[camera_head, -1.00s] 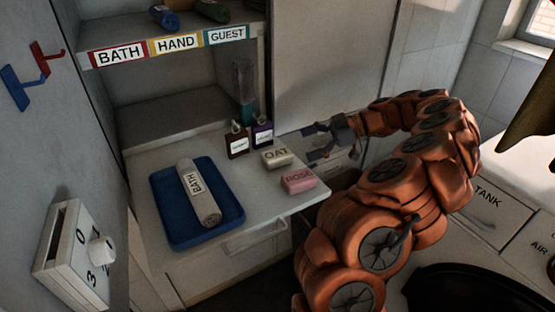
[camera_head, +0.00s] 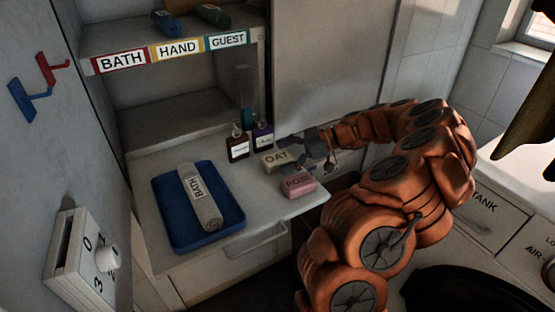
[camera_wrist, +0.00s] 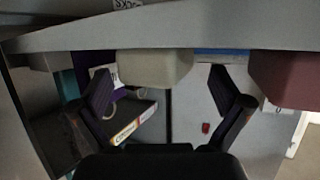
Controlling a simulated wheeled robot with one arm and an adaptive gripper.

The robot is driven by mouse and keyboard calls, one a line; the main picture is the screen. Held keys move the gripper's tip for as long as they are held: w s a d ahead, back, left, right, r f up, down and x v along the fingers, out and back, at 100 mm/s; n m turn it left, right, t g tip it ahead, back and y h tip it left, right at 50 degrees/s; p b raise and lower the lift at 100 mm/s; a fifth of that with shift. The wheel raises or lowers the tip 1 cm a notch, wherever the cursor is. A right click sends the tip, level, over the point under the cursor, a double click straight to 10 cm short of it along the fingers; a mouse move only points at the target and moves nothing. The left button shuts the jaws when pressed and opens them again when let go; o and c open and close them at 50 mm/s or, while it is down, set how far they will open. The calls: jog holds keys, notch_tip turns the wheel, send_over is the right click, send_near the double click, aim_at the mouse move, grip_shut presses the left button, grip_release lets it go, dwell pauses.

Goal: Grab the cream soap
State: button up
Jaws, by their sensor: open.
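The cream soap (camera_head: 271,161), marked OAT, lies on the white counter behind the pink soap (camera_head: 299,186), whose label is partly covered by my gripper. My gripper (camera_head: 288,156) is open at the cream soap's right end, with its fingers overlapping that end in the head view. In the wrist view, the cream soap (camera_wrist: 155,68) shows ahead in the gap between the two open fingers (camera_wrist: 165,95). Nothing is held. The head view does not clearly show whether a finger touches the soap. The pink soap (camera_wrist: 288,78) is right of the fingers in the wrist view.
A blue tray (camera_head: 165,225) with a rolled grey towel (camera_head: 200,198) is at left. A labelled shelf (camera_head: 180,47) is above. The counter's front right corner is clear.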

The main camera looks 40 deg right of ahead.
jog(key=shift+w+a, duration=0.1)
jog(key=shift+a, duration=0.05)
jog(key=c, duration=1.7)
notch_tip(320, 180, up, 24)
jog(key=b, duration=0.2)
notch_tip(320, 180, up, 4)
jog(key=p, duration=0.2)
send_over(281, 157)
